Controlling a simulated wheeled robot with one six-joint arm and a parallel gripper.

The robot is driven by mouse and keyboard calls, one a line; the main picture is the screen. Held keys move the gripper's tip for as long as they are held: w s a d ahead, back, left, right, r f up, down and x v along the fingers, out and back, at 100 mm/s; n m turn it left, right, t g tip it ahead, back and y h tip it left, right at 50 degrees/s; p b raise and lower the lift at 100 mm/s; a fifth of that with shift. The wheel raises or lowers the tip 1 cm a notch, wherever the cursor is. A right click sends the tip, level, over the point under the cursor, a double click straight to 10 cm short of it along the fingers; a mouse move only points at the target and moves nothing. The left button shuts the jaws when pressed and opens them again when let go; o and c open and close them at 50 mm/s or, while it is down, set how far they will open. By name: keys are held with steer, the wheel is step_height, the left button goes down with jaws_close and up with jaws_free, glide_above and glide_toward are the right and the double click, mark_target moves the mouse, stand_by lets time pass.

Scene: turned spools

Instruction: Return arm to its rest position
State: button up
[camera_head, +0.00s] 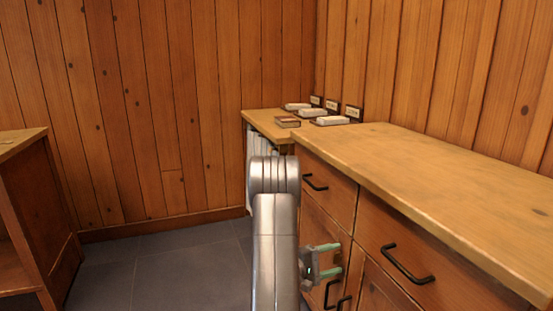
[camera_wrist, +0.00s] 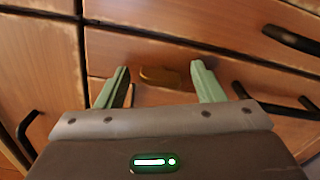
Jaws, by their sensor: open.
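My gripper (camera_head: 333,260) is in front of the cabinet's door fronts in the head view, below the counter's edge, beside my arm. Its two green fingers stand apart. In the wrist view my gripper (camera_wrist: 160,68) is open, its fingers pointing at the wooden cabinet front (camera_wrist: 220,22). A small golden-brown patch (camera_wrist: 160,76) shows between the fingers; I cannot tell what it is or how far away it is. I see nothing gripped. My grey arm reaches up from the bottom middle of the head view and partly hides the cabinet.
The cabinet with a wooden counter (camera_head: 440,190) fills the right, with black handles (camera_head: 408,265) jutting out. Pale items in trays (camera_head: 331,121) and a small brown tray (camera_head: 287,122) lie at its far end. Another wooden unit (camera_head: 40,220) stands left. Grey floor (camera_head: 175,270) between is clear.

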steer(key=n+p, duration=0.2)
steer(key=n, duration=0.1)
steer(key=shift+r, duration=0.3)
steer(key=shift+w+f+n+p, duration=0.1)
steer(key=shift+n+p, duration=2.55)
steer(key=shift+p, duration=0.4)
steer(key=shift+w+f+n+p, duration=0.1)
steer(key=shift+n+p, duration=2.55)
steer(key=shift+p, duration=0.4)
